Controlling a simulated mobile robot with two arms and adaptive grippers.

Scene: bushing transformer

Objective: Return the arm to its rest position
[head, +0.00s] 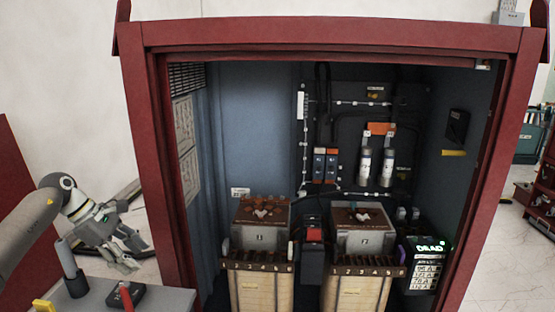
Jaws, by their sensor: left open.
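My left arm (35,222) comes in from the left edge, with its grey wrist bent downward. My left gripper (134,262) is open and looks empty, outside the red cabinet and left of its left post. It hangs beside the far side of a small grey table (172,298). Whether it touches the table cannot be told. My right gripper is not in view.
The red cabinet frame (330,38) stands ahead, open at the front. Inside are two transformer units (260,237) (362,240) and a lit display (426,262). A grey cylinder (69,262) stands on the table, near a black-and-red device (126,298) and a yellow item (43,306).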

